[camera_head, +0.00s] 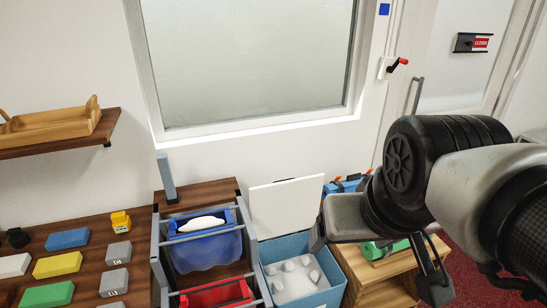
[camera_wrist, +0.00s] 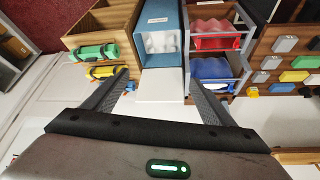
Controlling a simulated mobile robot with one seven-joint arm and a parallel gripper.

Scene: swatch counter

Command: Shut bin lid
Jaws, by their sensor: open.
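The light-blue bin (camera_head: 334,294) stands below the window with its white lid (camera_head: 285,207) raised, leaning back toward the wall. White lumpy contents show inside it. In the wrist view the bin (camera_wrist: 171,18) is at the top centre and the lid (camera_wrist: 160,84) lies below it in the picture. My gripper (camera_head: 380,268) is to the right of the bin, with its fingers apart and nothing between them. In the wrist view my open gripper (camera_wrist: 159,76) has the lid in sight between its fingertips; I cannot tell whether they touch it.
A rack with a blue tub (camera_head: 208,250) and a red tub (camera_head: 215,294) stands left of the bin. A wooden stand (camera_head: 385,272) with a green roll (camera_head: 374,251) is on the right. Coloured blocks (camera_head: 57,264) lie on the left counter. A window (camera_head: 250,60) is behind.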

